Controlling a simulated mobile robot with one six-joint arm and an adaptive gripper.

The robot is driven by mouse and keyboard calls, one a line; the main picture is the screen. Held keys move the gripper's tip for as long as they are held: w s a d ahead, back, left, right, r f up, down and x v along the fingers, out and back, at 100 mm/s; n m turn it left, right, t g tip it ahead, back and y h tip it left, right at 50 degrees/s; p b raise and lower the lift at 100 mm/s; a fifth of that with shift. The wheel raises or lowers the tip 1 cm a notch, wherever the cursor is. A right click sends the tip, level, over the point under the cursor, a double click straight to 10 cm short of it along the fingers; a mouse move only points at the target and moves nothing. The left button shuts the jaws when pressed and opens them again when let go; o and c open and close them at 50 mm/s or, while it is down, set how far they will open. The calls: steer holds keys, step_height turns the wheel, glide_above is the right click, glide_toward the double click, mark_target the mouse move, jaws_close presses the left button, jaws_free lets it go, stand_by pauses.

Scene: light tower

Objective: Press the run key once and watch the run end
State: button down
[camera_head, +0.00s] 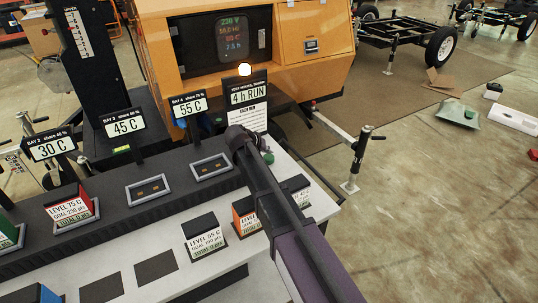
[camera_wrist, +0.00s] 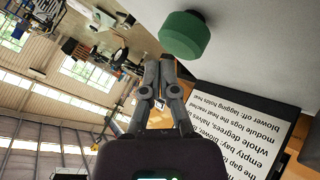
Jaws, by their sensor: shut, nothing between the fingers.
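The run key is a green many-sided button; it shows at the top of the wrist view (camera_wrist: 184,36) and as a small green patch in the head view (camera_head: 268,157), just right of my gripper. My gripper (camera_head: 243,138) is shut and empty over the right end of the bench. Its closed fingers show in the wrist view (camera_wrist: 158,75), apart from the key in the picture. The "4 h RUN" sign (camera_head: 248,94) stands behind my gripper with a lit orange-white lamp (camera_head: 244,69) on top. The generator's dark display (camera_head: 224,40) reads 230 V and other lines, including a red one.
A bay frame (camera_head: 69,220) at left holds a red-topped block. The bay frames by the 45 C sign (camera_head: 124,124) and 55 C sign (camera_head: 188,106) look empty. Labelled blocks, including a white one (camera_head: 204,241), stand in front. Open floor (camera_head: 440,210) lies to the right.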

mark_target(268, 157)
steer(key=shift+r, duration=0.1)
stand_by(0.3)
steer(key=shift+r+p, duration=2.5)
steer(key=shift+p, duration=0.05)
steer(key=s+d+r+g+y+p, duration=0.1)
steer(key=s+d+g+y+p, duration=0.5)
steer(key=s+d, duration=1.7)
steer(key=shift+s+r+g+p, duration=0.25)
steer(key=shift+s+p, duration=0.25)
steer(key=shift+s, duration=0.75)
